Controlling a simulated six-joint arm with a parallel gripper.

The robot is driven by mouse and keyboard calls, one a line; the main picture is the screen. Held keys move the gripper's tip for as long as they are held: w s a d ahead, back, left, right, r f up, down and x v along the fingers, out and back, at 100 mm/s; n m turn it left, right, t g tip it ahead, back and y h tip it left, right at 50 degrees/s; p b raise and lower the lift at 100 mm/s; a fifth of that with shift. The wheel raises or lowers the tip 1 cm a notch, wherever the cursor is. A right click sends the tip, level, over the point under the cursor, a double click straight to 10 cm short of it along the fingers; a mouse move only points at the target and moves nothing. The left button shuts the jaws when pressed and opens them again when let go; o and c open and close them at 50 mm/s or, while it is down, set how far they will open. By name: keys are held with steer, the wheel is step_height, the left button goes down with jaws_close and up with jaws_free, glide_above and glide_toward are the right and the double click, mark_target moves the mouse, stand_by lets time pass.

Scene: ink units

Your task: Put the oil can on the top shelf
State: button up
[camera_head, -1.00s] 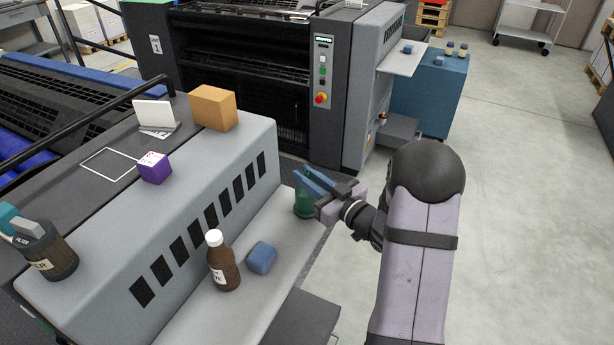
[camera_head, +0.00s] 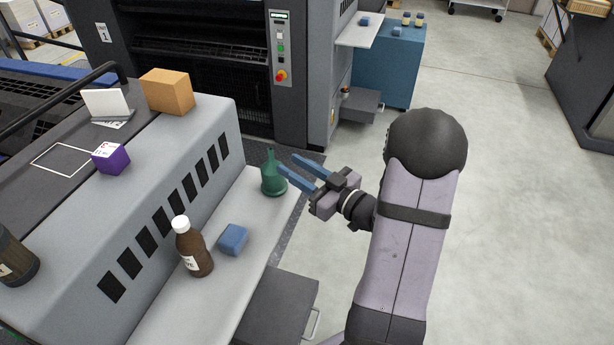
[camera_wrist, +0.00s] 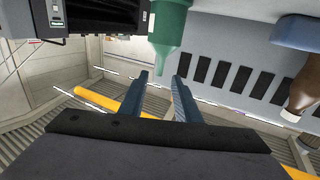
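The green oil can (camera_head: 273,183), with a narrow spout pointing up, stands upright on the pale lower ledge (camera_head: 222,285) of the grey unit, near its far end. It also shows in the wrist view (camera_wrist: 168,28), at the top edge, partly cut off and beyond my fingers. My gripper (camera_head: 288,162) is open and empty, its two blue fingers apart, just right of the can. Its fingers show in the wrist view (camera_wrist: 161,76) with a clear gap between them. The unit's dark upper surface (camera_head: 50,190), with a white outlined square, lies higher to the left.
A brown bottle (camera_head: 194,255) with a white cap and a blue block (camera_head: 233,239) stand on the same ledge. A purple cube (camera_head: 110,158), an orange box (camera_head: 168,92) and a dark canister (camera_head: 14,258) are on the upper surface. Open floor lies to the right.

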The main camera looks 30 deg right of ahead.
steer(key=shift+v, duration=1.95)
step_height(320, 180, down, 8)
steer(key=w+d+m+g+h, duration=0.1)
steer(key=w+m+g+h, duration=0.15)
steer(key=g+h, duration=0.35)
steer(key=s+a+f+m+g, duration=0.1)
steer(key=s+a+g, duration=0.4)
steer(key=s, duration=0.5)
steer(key=s+a+f+m+g, duration=0.1)
steer(key=s+a+g, duration=0.4)
steer(key=s, duration=0.6)
steer(key=a+f, duration=0.1)
steer(key=a, duration=0.1)
steer(key=shift+s+a+f+g+h, duration=0.15)
steer(key=shift+s+a+g+h, duration=0.15)
steer(key=shift+h, duration=0.1)
